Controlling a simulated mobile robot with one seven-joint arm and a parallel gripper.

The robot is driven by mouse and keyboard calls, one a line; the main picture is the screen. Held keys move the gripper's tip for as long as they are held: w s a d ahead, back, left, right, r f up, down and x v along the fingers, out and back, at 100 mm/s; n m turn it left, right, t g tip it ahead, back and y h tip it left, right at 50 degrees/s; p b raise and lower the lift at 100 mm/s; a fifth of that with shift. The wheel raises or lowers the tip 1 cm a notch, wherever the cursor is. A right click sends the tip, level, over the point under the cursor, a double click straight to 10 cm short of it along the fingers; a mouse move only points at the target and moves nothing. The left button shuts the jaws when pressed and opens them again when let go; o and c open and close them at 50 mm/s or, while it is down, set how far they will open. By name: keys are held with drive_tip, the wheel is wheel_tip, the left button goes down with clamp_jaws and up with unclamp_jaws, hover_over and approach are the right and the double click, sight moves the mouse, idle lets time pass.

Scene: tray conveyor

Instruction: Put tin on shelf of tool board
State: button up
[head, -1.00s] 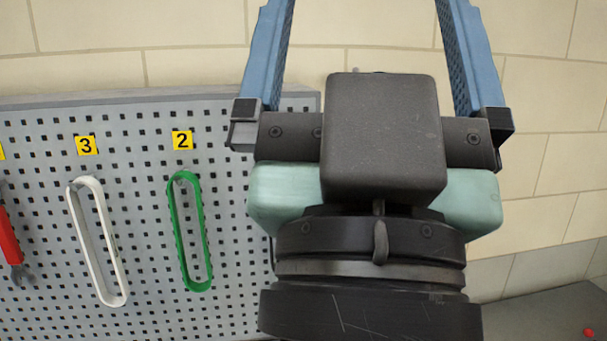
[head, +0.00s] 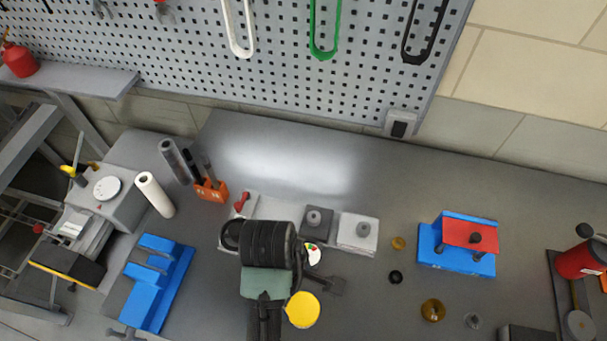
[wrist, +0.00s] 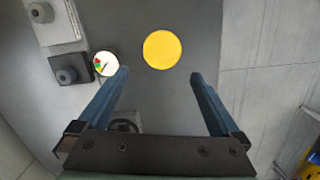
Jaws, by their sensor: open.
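A round yellow tin (head: 303,310) with a flat top sits on the grey bench in the head view, right beside my gripper. In the wrist view the yellow tin (wrist: 162,48) lies ahead of and between the lines of my blue fingers. My gripper (wrist: 160,76) is open and empty, and the tin appears apart from it. In the head view its fingers are not clearly seen. The grey shelf (head: 85,82) at the lower left of the tool board (head: 185,48) is in the head view. A red oil can stands at its left end.
A round gauge (wrist: 105,63) and knobbed blocks (head: 358,232) are near the tin. A blue vise (head: 160,283), an orange holder (head: 211,190) and a white roll (head: 154,194) stand left. A blue-and-red fixture (head: 457,246) stands right. The shelf's right part is clear.

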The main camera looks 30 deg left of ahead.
sight(302, 308)
drive_tip(key=f, duration=0.4)
drive_tip(key=d+f, duration=0.1)
drive_tip(key=f, duration=0.1)
drive_tip(key=shift+s+f+b, duration=0.25)
drive_tip(key=shift+f+b, duration=0.1)
drive_tip(key=shift+b, duration=0.05)
drive_tip(key=shift+w+d+f+p, duration=0.1)
drive_tip(key=shift+d+f+p, duration=0.1)
drive_tip(key=shift+f, duration=0.85)
drive_tip(key=shift+w+d+f+p, duration=0.1)
drive_tip(key=shift+f+p, duration=0.05)
drive_tip(key=shift+f, duration=0.9)
drive_tip(key=shift+w+d+f+p, duration=0.1)
drive_tip(key=shift+d+f+p, duration=0.1)
drive_tip(key=shift+f, duration=0.85)
drive_tip(key=shift+a, duration=0.1)
drive_tip(key=shift+c, duration=0.2)
